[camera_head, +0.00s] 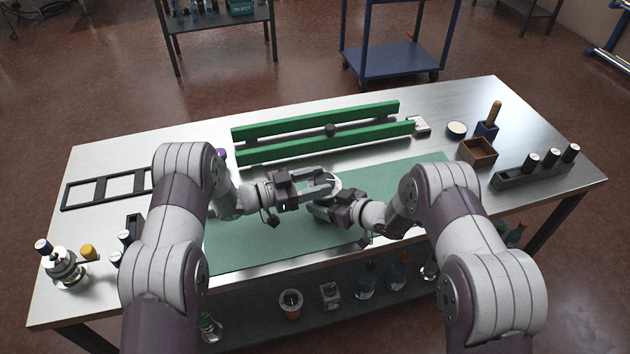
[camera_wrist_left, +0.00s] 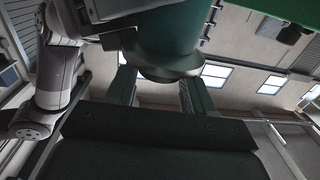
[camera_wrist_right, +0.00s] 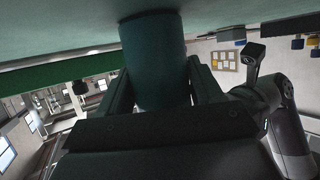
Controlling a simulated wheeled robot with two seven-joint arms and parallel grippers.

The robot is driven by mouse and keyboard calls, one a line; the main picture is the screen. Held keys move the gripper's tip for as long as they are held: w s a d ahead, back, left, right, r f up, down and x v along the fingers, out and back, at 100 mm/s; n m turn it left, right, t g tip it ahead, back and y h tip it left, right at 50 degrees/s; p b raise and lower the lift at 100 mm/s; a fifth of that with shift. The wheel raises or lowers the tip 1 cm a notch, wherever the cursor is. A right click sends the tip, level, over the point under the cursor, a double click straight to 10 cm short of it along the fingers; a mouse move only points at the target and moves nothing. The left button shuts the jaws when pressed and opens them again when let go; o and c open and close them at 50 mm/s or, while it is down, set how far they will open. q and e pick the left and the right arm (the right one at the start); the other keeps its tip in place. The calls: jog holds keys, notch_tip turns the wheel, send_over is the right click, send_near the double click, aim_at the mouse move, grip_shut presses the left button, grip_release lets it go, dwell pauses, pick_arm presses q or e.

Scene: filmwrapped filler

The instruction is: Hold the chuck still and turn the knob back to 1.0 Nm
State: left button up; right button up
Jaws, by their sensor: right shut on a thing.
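The chuck and knob assembly (camera_head: 333,183) stands on the green mat (camera_head: 250,240) near the middle of the bench, mostly hidden by my grippers. My right gripper (camera_head: 322,198) is shut on its lower part, a dark green-looking cylinder (camera_wrist_right: 153,60) between the fingers in the right wrist view. My left gripper (camera_head: 325,178) is at its upper part, from the left. In the left wrist view its fingers stand apart on both sides of a wide round part with a flared rim (camera_wrist_left: 168,65); they look open, with no clear contact. The torque scale cannot be read.
Two green rails (camera_head: 320,120) run behind the mat. A black frame (camera_head: 105,188) and a silver fitting (camera_head: 65,268) are at left. A wooden box (camera_head: 478,151), a round dish (camera_head: 457,129) and a black rack with cylinders (camera_head: 535,172) are at right.

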pick_arm(q)
jog(key=shift+t, duration=0.3)
jog(key=n+t+y, duration=0.2)
jog(key=t, duration=0.1)
jog(key=shift+s+d+n, duration=0.2)
jog(key=shift+s+n, duration=0.1)
jog(key=shift+n, duration=0.1)
jog(key=shift+s+d+n+t+y, duration=0.15)
jog(key=shift+n+t+y, duration=0.95)
jog(key=shift+t+y, duration=0.15)
jog(key=shift+s+d+n+t+y, duration=0.1)
jog(key=shift+d+n+t+y, duration=0.05)
jog(key=shift+n+t+y, duration=1.05)
jog(key=shift+t+y, duration=0.25)
jog(key=shift+y, duration=0.1)
pick_arm(e)
jog(key=shift+f, duration=0.1)
pick_arm(q)
jog(key=o, duration=0.8)
jog(key=shift+c, duration=0.2)
